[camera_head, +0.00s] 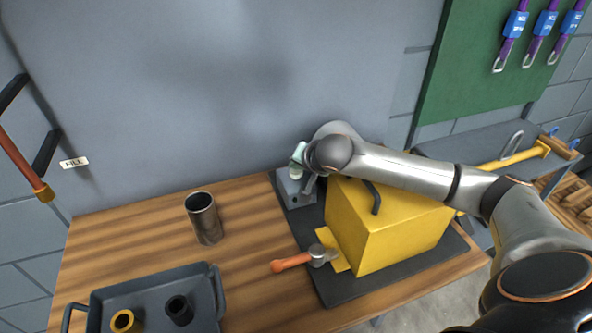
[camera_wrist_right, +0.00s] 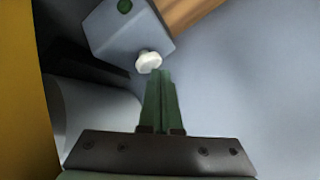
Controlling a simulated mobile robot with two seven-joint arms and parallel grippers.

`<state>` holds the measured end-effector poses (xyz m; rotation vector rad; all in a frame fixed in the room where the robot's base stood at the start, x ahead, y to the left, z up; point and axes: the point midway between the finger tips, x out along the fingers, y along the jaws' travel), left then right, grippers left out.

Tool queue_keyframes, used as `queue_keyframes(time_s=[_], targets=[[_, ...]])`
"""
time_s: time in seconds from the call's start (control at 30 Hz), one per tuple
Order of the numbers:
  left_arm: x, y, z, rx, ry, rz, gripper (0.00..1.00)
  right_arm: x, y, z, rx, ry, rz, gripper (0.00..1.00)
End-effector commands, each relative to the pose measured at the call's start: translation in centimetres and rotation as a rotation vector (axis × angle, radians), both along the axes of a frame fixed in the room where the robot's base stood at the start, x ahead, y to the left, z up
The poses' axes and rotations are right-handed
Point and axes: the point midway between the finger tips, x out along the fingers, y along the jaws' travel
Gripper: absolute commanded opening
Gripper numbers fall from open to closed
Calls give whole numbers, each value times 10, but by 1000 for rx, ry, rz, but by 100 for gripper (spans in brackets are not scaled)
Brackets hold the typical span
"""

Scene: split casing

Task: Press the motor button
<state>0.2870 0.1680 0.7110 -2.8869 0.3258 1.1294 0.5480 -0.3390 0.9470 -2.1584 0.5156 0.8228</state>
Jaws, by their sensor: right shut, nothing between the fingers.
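A grey control box (camera_head: 297,190) stands at the back of the bench, left of the yellow casing (camera_head: 385,230). In the right wrist view the box (camera_wrist_right: 118,38) carries a white round knob (camera_wrist_right: 148,61) and a green round button (camera_wrist_right: 124,6); I cannot tell which of them is the motor button. My right gripper (camera_head: 297,172) is over the box, shut and empty. Its green fingertips (camera_wrist_right: 162,76) are right beside the white knob; whether they touch it I cannot tell. My left gripper is out of view.
The yellow casing stands on a dark mat (camera_head: 345,290), with an orange-handled hammer (camera_head: 290,264) before it. A dark metal cylinder (camera_head: 204,218) stands to the left. A grey tray (camera_head: 150,284) with ring parts lies at the front left. The wall is close behind.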

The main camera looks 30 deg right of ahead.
Motion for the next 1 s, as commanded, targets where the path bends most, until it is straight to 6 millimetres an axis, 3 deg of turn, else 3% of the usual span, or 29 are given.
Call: queue_keyframes(time_s=[1.0], targets=[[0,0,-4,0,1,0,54,-3,-1,-17,-3,17,-4,0]])
